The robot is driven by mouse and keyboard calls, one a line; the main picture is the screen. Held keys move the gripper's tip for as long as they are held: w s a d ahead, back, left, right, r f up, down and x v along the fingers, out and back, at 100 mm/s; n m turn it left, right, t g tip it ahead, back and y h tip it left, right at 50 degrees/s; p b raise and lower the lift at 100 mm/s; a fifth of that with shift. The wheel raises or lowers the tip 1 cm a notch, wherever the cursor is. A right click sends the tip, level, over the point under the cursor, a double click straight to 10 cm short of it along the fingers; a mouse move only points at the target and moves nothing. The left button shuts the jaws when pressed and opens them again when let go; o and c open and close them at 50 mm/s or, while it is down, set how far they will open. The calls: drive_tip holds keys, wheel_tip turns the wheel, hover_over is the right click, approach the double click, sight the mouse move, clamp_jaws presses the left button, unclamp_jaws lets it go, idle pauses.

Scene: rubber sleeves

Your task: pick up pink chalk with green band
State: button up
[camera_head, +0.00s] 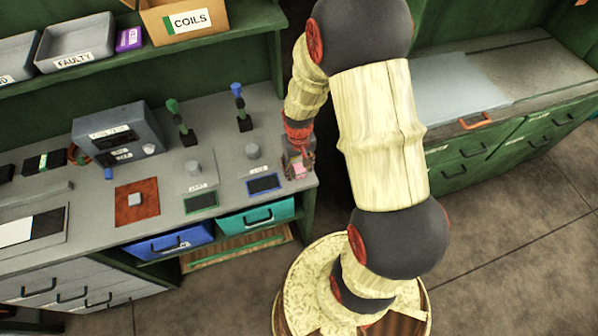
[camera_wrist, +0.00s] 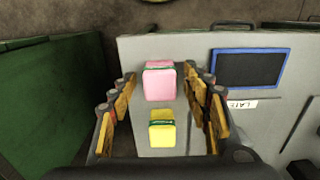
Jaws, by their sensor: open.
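The pink chalk with a green band (camera_wrist: 160,85) stands on the grey worktop in the wrist view, between the tips of my gripper (camera_wrist: 161,78). My gripper is open, with a gap on each side of the chalk. A yellow block with a green band (camera_wrist: 162,130) sits nearer the wrist, also between the fingers. In the head view my gripper (camera_head: 298,158) is low over the right end of the worktop, and a bit of the pink chalk (camera_head: 297,169) shows under it.
A blue-framed dark panel (camera_wrist: 250,68) lies right of the fingers, with a small white label (camera_wrist: 242,104) below it. The worktop (camera_head: 232,172) ends close to the right of my gripper. Posts with blue (camera_head: 239,92) and green (camera_head: 173,106) tops stand to its left.

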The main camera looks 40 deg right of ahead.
drive_tip(key=shift+f, duration=0.3)
drive_tip(key=shift+c, duration=1.2)
clamp_jaws()
